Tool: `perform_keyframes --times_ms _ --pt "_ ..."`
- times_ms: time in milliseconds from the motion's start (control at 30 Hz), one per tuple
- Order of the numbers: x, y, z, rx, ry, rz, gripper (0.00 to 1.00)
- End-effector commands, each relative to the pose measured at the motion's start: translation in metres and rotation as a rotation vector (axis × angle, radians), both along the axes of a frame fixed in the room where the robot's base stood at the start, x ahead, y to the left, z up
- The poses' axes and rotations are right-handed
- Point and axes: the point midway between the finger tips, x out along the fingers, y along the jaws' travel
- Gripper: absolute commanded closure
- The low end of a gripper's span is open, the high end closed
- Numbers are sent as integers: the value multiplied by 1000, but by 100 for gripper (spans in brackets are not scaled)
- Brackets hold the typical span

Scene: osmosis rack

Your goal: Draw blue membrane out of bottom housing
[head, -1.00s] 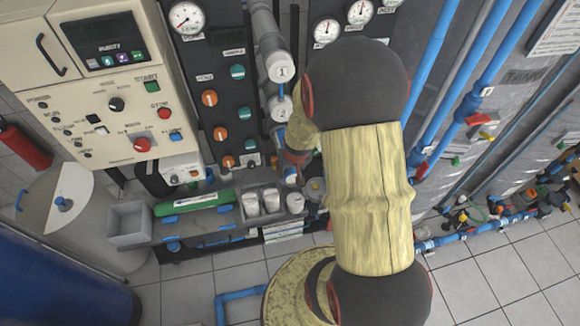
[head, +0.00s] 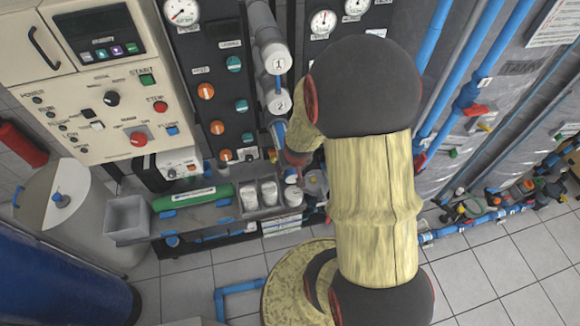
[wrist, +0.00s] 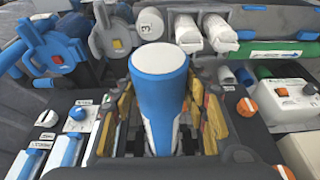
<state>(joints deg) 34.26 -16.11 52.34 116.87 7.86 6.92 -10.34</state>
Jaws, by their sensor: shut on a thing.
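In the wrist view, a blue cylinder with a white end face, the blue membrane (wrist: 158,85), stands between the fingers of my gripper (wrist: 162,100). The yellow-padded fingers are shut on it from both sides. A white cap marked 3 (wrist: 149,24) shows just beyond its far end. I cannot tell whether any of the membrane is inside a housing. In the head view, housing caps 1 (head: 277,60) and 2 (head: 278,101) face me on the rack. My arm hides most of what lies below and right of them, and the fingers are not clear there.
A shelf holds white cups (head: 269,193), a green tube (head: 194,199) and a grey bin (head: 127,218) left of the arm. A control panel (head: 100,100) stands at left. Blue pipes (head: 445,75) run along the right. Tiled floor is open in front.

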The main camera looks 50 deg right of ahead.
Motion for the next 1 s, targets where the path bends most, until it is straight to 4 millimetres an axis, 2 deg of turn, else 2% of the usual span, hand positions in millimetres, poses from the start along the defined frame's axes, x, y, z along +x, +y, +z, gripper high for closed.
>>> perform_keyframes --times_ms 1000 --pt "-26 16 0 -1 -1 1 93"
